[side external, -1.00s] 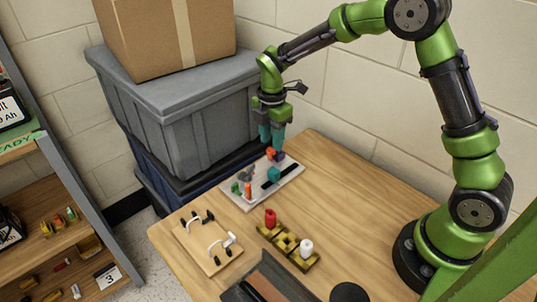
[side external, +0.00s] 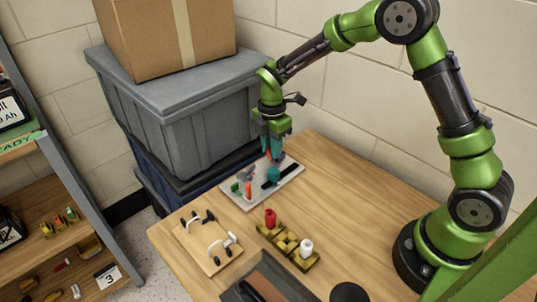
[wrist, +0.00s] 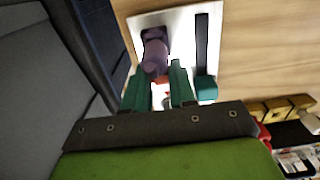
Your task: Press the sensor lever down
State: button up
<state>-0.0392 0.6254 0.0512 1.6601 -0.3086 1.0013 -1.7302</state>
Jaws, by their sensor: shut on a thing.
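A pale plate (side external: 247,200) lies on the wooden table, below the grey bin. It carries a black slot with a teal block (side external: 274,174), which also shows in the wrist view (wrist: 206,88). A purple rounded part (wrist: 155,55) stands on the plate, with a small orange-red piece (wrist: 163,80) at its near end. My gripper (side external: 273,157) is at the far end of the plate. In the wrist view its teal fingers (wrist: 160,88) are closed about the orange-red piece, whose lower part they hide. I cannot tell which part is the sensor lever.
A grey bin (side external: 195,120) with a cardboard box on top stands close behind the plate. A brass-coloured block (side external: 285,243) with red and white knobs and a wooden board (side external: 207,245) with clips lie nearer. The table right of the plate is clear.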

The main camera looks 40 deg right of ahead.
jog(key=shift+a, duration=1.05)
jog(key=shift+a+f, duration=0.1)
jog(key=shift+f, duration=0.25)
jog(key=o, duration=0.5)
jog(key=shift+d+r, duration=0.1)
jog(key=shift+d, duration=0.1)
